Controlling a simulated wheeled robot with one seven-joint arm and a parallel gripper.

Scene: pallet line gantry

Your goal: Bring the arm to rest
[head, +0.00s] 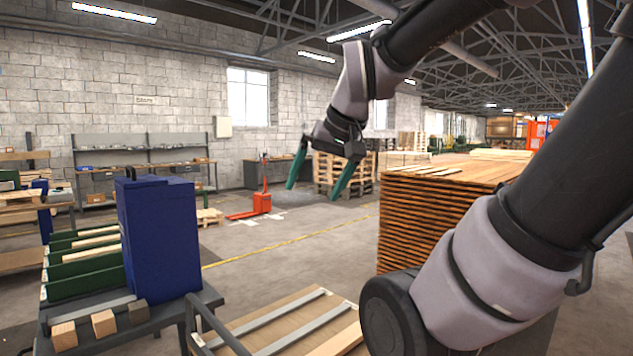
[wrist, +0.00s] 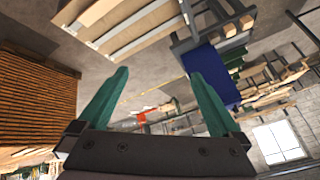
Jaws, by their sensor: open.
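My gripper (head: 316,189) hangs in the air near the middle of the head view, its two green fingers spread apart and pointing down. Nothing is between the fingers. In the wrist view the open fingers (wrist: 157,84) show with only floor and distant things beyond them. My arm comes in from the right side of the head view, bent at the elbow, with the wrist raised well above the floor.
A stack of wooden boards (head: 440,215) stands right of my gripper. A blue cabinet (head: 160,240) stands at the left on a grey bench (head: 105,340) with small wood blocks. An orange pallet jack (head: 261,202) is farther back. The floor (head: 300,255) between is clear.

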